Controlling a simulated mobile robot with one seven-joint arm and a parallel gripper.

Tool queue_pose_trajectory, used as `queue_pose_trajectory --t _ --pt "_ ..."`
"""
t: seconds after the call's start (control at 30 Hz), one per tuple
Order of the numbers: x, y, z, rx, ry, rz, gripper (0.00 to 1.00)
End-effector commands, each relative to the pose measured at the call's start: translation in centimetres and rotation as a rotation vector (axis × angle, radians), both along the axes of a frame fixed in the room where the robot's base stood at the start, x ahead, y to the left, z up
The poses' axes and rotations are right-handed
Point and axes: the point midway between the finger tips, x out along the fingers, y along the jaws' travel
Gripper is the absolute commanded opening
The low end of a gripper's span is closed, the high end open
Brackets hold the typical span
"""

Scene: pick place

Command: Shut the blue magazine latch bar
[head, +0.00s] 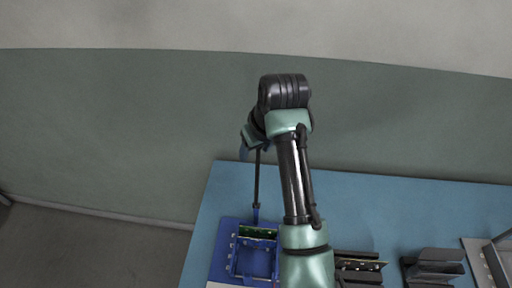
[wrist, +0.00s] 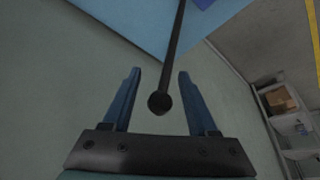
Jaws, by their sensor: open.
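The blue magazine (head: 232,262) is an open frame at the table's left end, with a green circuit board (head: 258,232) near its far edge. Its latch bar (head: 257,185) is a thin black rod standing roughly upright from a blue foot at the magazine's far side. In the wrist view the bar (wrist: 174,45) ends in a round black knob. My gripper (wrist: 159,76) is open, its blue fingers on either side of the bar's knob end, with gaps showing on both sides. In the head view my gripper (head: 248,146) is at the bar's top, partly hidden by my wrist.
The magazine is on a blue table (head: 370,205). To its right are a dark holder with a board (head: 358,265), another dark holder (head: 433,266) and a grey tray (head: 478,262). My arm hides part of the table. The table's far strip is clear.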

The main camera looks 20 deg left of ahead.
Motion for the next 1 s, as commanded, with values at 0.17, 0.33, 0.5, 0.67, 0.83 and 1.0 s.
queue_pose_trajectory --t 0.17,0.33,0.5,0.67,0.83,1.0 --pt "0.00 0.00 0.03 0.000 0.000 0.000 0.36" --pt "0.00 0.00 0.05 0.001 -0.001 0.000 0.05" --pt "0.00 0.00 0.08 0.001 -0.001 0.000 0.00" --pt "0.00 0.01 0.09 0.001 -0.001 0.000 0.00" --pt "0.01 0.00 0.10 0.000 -0.001 0.000 0.00" --pt "0.02 0.01 0.12 0.001 -0.002 0.001 0.00"
